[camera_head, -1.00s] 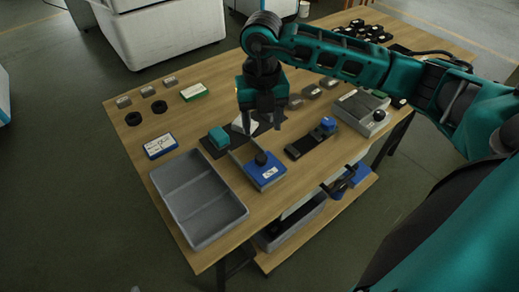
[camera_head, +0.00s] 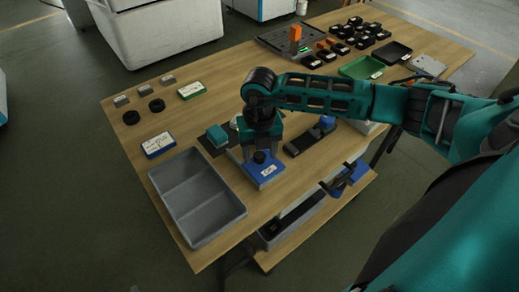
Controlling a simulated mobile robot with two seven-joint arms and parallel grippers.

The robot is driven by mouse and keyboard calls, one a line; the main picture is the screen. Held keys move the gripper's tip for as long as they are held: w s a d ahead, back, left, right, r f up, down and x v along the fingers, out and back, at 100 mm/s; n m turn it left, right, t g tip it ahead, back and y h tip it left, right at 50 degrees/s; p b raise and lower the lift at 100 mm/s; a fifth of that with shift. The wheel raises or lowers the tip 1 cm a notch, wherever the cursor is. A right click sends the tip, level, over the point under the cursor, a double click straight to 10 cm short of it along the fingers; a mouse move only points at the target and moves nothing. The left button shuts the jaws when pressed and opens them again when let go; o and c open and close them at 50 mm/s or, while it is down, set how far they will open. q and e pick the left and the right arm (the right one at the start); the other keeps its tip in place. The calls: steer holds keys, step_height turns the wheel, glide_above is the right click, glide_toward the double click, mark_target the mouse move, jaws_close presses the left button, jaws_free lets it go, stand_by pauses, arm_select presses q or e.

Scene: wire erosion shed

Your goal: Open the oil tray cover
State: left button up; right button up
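A blue cover (camera_head: 265,172) with a white label and a round black knob (camera_head: 260,157) sits on a small grey tray near the table's front edge; I take it for the oil tray cover. It lies flat. My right gripper (camera_head: 261,152) points down over the knob. Its fingers are apart, one on each side of the knob, and I see no clear contact. The rear of the cover and tray is partly hidden by the gripper. My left gripper is not in view.
A grey divided bin (camera_head: 196,197) stands left of the cover. A teal block (camera_head: 217,136) is behind it, and a black holder (camera_head: 310,138) with a blue block is to the right. A lower shelf (camera_head: 268,258) holds another tray. My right forearm spans the table's right half.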

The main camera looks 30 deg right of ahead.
jaws_close()
stand_by(0.3)
steer(key=shift+w, duration=0.2)
steer(key=w+b, duration=0.2)
steer(key=w, duration=0.2)
steer(key=shift+w+a, duration=0.1)
steer(key=shift+a, duration=0.05)
steer(key=shift+w+a+b, duration=0.1)
steer(key=shift+w+b, duration=0.3)
steer(key=shift+w, duration=1)
steer(key=shift+r, duration=0.1)
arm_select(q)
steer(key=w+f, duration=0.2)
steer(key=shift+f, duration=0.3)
arm_select(e)
steer(key=shift+o, duration=0.3)
jaws_free()
steer(key=shift+s, duration=0.2)
